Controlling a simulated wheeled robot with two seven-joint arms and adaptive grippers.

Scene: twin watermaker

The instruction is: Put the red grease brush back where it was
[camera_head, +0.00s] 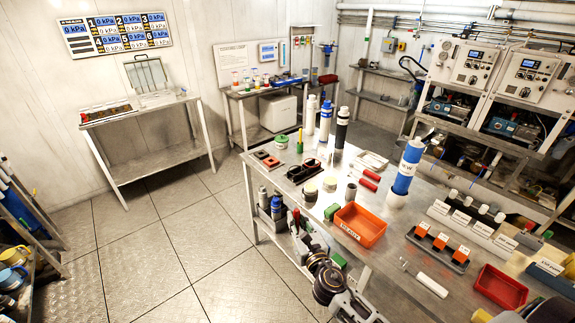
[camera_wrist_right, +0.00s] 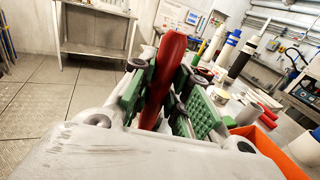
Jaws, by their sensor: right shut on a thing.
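My right gripper (camera_head: 302,236) is beside the near-left edge of the metal table (camera_head: 345,235). It is shut on the red grease brush (camera_head: 296,216), whose red end points up. In the right wrist view the brush (camera_wrist_right: 168,68) stands slightly tilted between the green-padded fingers of the gripper (camera_wrist_right: 160,88); its lower part is hidden. A slim green-handled item (camera_head: 300,142) stands upright at the far left of the table. My left gripper is not in view.
An orange tray (camera_head: 359,225) sits on the table near my right gripper and also shows in the wrist view (camera_wrist_right: 300,146). Bottles (camera_head: 276,207) occupy the lower shelf. Floor to the left is free.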

